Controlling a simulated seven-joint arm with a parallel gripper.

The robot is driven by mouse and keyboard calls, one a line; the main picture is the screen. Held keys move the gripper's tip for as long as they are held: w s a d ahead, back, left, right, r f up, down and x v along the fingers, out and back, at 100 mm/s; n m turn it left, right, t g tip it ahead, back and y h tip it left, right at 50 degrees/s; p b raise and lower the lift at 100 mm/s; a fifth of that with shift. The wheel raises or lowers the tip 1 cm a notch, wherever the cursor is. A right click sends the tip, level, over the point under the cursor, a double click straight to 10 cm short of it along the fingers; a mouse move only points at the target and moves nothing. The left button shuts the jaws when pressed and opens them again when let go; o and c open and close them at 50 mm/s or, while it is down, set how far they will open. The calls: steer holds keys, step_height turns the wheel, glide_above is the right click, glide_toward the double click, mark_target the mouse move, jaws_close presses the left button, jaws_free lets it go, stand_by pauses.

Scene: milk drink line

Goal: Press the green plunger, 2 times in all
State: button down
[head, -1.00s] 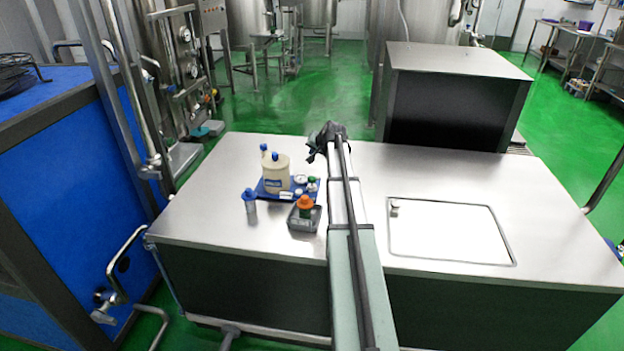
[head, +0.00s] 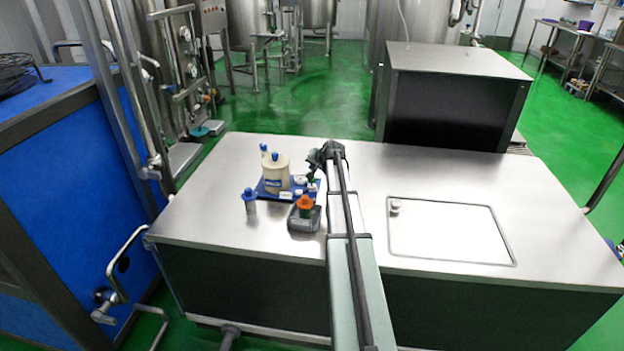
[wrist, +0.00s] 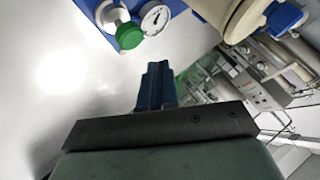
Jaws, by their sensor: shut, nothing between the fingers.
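The green plunger (wrist: 129,36) has a round green knob on a pale stem and stands on a blue base plate (wrist: 178,5), beside a round white gauge (wrist: 155,18). In the head view the knob is hard to make out beside my fingers. My gripper (wrist: 156,68) is shut and empty. In the wrist view its dark blue fingertips show a gap to the knob. In the head view my gripper (head: 314,176) reaches down over the right end of the blue plate (head: 267,193). I cannot tell from that view whether it touches the plunger.
A cream canister (head: 275,172) with a blue cap stands on the plate. A small blue-capped bottle (head: 249,203) stands to its left. The steel top (head: 210,215) is clear at left.

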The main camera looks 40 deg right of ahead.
steer(key=shift+f, duration=1.05)
steer(key=shift+f, duration=1.5)
stand_by(3.0)
steer(key=shift+r, duration=1.5)
steer(key=shift+r, duration=0.15)
steer(key=shift+r, duration=2.35)
